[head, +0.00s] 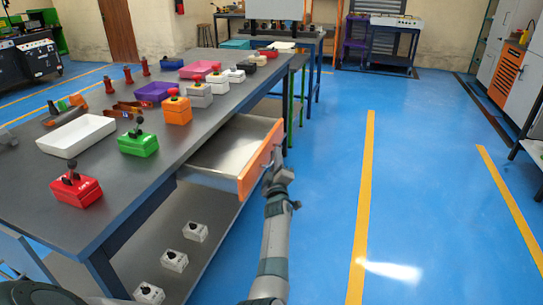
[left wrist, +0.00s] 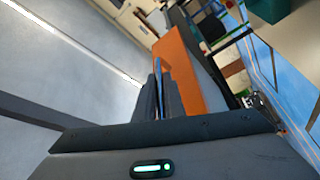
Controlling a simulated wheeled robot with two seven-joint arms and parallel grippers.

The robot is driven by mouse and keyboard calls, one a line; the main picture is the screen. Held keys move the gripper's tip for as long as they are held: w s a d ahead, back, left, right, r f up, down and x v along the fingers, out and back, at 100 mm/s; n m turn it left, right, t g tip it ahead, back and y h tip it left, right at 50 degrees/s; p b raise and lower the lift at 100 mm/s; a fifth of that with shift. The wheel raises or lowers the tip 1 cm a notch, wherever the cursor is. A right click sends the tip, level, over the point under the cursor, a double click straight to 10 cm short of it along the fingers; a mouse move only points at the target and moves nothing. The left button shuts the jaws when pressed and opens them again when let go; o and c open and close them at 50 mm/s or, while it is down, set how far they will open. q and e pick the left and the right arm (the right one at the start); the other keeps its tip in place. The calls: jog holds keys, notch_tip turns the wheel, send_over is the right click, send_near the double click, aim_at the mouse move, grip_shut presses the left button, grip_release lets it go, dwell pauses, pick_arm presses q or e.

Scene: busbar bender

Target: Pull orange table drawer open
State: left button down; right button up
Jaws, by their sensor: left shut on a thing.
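The orange-fronted drawer (head: 261,160) stands well out from under the dark grey table top, and its pale interior shows empty. My left gripper (head: 271,174) is at the outer face of the drawer front, shut on the drawer's handle. In the left wrist view the fingers (left wrist: 158,98) close around the thin upright handle (left wrist: 160,72), beside the orange drawer front (left wrist: 186,72). The gripper covers most of the handle in the head view. My right gripper is not in view.
The table top (head: 125,190) carries several coloured switch boxes, a white tray (head: 76,136) and a purple bin (head: 155,91). Small white boxes sit on the lower shelf (head: 215,215). The blue floor (head: 335,190) right of the drawer is clear.

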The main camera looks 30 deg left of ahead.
pick_arm(q)
jog(key=shift+w+d, duration=0.1)
jog(key=shift+d, duration=0.45)
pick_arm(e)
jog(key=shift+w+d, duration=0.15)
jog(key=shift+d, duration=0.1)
pick_arm(q)
jog(key=c, duration=2.1)
grip_release()
jog(key=shift+f, duration=0.15)
